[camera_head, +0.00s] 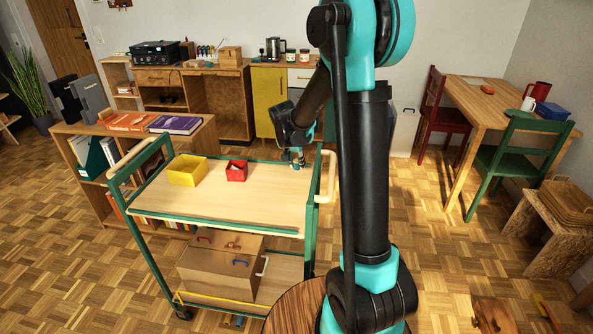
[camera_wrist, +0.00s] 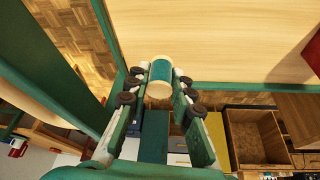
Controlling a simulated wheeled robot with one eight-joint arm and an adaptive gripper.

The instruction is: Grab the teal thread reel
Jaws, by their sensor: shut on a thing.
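The teal thread reel (camera_wrist: 160,72), with pale wooden ends, shows in the wrist view between the two fingers of my gripper (camera_wrist: 158,88). The fingers are shut on it from both sides, and it is close to the cart's green rim. In the head view my gripper (camera_head: 297,163) is at the right back corner of the cart's top shelf. The reel is small there and mostly hidden by the gripper. I cannot tell whether the reel touches the shelf.
The cart top (camera_head: 230,205) carries a yellow bin (camera_head: 187,171) and a red bin (camera_head: 236,171). The rest of the top is mostly clear. The cart's handle (camera_head: 327,178) rises right of my gripper. A sideboard with a yellow door (camera_head: 270,100) stands behind.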

